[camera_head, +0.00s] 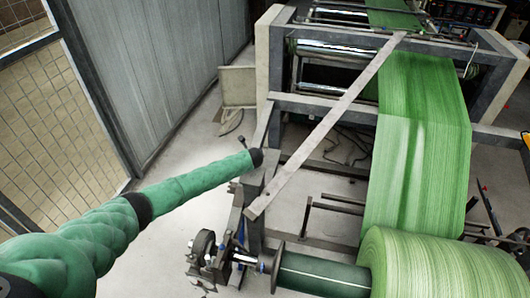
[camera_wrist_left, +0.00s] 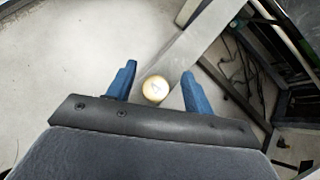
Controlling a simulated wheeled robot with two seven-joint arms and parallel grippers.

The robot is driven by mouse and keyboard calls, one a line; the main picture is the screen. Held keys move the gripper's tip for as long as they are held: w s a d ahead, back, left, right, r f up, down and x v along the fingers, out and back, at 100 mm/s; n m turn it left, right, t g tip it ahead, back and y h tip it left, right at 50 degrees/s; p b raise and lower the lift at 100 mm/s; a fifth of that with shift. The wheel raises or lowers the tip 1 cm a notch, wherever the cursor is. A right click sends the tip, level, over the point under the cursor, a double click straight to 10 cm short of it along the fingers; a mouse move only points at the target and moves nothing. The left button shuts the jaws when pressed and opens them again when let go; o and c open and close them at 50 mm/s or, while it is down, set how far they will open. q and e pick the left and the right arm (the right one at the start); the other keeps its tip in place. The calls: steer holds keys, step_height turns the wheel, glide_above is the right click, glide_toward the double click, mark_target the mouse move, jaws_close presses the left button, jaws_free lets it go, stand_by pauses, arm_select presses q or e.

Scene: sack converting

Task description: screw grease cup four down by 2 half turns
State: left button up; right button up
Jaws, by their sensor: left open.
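Grease cup four (camera_wrist_left: 155,89) shows in the left wrist view as a small round, pale brass cap with a "4" on its top. My left gripper (camera_wrist_left: 159,71) is open, with one blue finger on each side of the cup. There is a gap between the cup and each finger. I cannot tell how deep the fingers reach beside it. In the head view my left arm comes in from the left and ends above the frame post (camera_head: 252,200). The cup and the fingers cannot be made out there. My right gripper is in neither view.
A flat grey bar (camera_head: 330,122) slants across the machine beside my left wrist. A large green roll (camera_head: 440,265) and a green woven web (camera_head: 415,150) are at the right. A shaft end with a dark hub (camera_head: 203,250) sticks out below the arm. Wall panels (camera_head: 150,70) stand at the left.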

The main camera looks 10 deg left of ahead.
arm_select(q)
steer(key=shift+r+b, duration=0.4)
steer(key=shift+r, duration=0.3)
steer(key=s+d+r+b, duration=0.3)
steer(key=d+r, duration=0.4)
steer(key=d, duration=0.4)
steer(key=shift+d+r+b, duration=0.15)
steer(key=shift+r+b, duration=0.15)
steer(key=shift+b, duration=0.35)
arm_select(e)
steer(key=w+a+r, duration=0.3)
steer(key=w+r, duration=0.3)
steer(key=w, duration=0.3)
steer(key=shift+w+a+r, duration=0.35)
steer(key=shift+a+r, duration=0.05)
